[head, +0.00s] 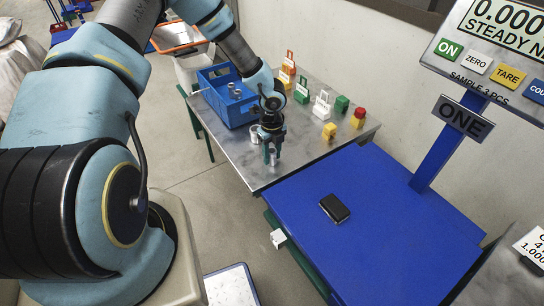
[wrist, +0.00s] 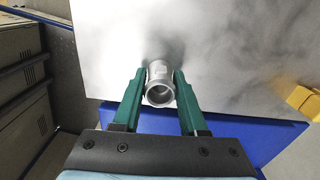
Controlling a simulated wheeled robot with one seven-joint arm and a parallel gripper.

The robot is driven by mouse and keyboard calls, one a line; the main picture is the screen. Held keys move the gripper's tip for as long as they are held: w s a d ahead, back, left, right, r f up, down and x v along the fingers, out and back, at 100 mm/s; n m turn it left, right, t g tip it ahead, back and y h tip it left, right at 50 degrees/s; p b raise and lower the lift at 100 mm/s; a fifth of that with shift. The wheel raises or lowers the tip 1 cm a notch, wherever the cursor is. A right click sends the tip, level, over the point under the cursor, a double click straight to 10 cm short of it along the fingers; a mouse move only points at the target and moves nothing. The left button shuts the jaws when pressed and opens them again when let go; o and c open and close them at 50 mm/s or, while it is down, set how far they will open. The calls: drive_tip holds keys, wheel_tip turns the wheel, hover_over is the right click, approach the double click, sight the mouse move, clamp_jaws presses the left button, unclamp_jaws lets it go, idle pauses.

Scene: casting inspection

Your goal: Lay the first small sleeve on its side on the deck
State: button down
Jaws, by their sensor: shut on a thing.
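My gripper (head: 271,156) is over the near part of the steel table, close to the blue deck. In the wrist view its green fingers (wrist: 158,95) are shut on a small grey metal sleeve (wrist: 159,94), one on each side, with its open round end facing the camera. In the head view the held sleeve is small and mostly hidden by the fingers. The blue deck (head: 365,250) of the scale is right of and nearer than the gripper; its blue edge also shows in the wrist view (wrist: 240,136). I cannot tell whether the sleeve touches the table.
A blue crate (head: 214,105) with metal sleeves (head: 235,90) stands behind on the steel table (head: 300,145). Coloured blocks and tags, including a yellow block (head: 329,132), stand to the right. A black flat object (head: 334,208) lies on the deck; the rest is clear. The scale post (head: 445,150) rises beyond.

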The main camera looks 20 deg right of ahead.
sight(271, 150)
drive_tip(key=shift+r, duration=0.1)
wheel_tip(271, 150, up, 10)
drive_tip(key=shift+f+b, duration=0.1)
drive_tip(key=shift+b, duration=0.25)
drive_tip(key=c, duration=1)
unclamp_jaws()
clamp_jaws()
drive_tip(key=shift+a, duration=0.1)
